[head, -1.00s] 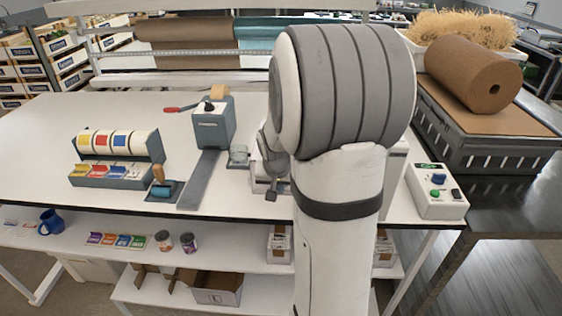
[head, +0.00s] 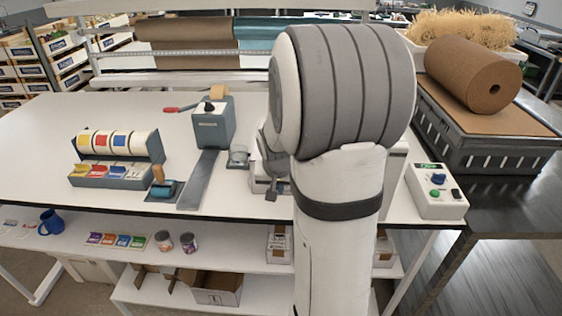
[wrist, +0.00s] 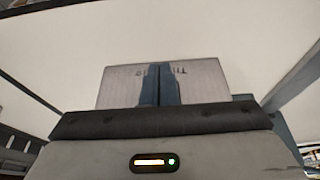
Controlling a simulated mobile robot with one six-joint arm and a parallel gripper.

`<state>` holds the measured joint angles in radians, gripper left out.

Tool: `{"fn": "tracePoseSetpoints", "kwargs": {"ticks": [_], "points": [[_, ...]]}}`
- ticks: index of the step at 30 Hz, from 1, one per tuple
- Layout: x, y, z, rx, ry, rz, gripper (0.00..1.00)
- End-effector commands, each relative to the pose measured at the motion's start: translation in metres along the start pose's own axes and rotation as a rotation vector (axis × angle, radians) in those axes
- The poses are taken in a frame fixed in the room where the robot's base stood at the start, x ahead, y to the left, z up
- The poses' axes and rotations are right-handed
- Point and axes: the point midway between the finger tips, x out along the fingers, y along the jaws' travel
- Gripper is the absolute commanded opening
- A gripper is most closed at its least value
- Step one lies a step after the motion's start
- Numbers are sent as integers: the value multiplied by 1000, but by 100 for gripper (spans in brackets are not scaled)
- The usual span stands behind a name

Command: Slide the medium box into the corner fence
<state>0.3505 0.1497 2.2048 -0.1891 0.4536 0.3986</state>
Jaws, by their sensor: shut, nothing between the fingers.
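In the wrist view, a pale grey-white box (wrist: 118,86) with dark lettering on its face lies directly beyond my gripper (wrist: 160,70). My two dark fingers are shut together, with nothing between them, in front of the middle of that face. I cannot tell if they touch it. In the head view, my arm hides most of the work spot; a pale box edge (head: 258,186) shows just left of it on the white table. I cannot make out the corner fence for certain.
A control box (head: 436,192) sits at the table's right edge. A brown paper roll (head: 473,75) lies beyond. The table's far left is clear.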

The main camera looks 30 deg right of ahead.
Motion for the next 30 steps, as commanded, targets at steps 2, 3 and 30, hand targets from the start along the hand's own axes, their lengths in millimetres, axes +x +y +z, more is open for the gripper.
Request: {"fn": "tracePoseSetpoints", "kwargs": {"ticks": [2,3,30], "points": [[0,0,0,0,0,0,0],[0,0,-1,0,0,0,0],[10,0,-28,0,0,0,0]]}}
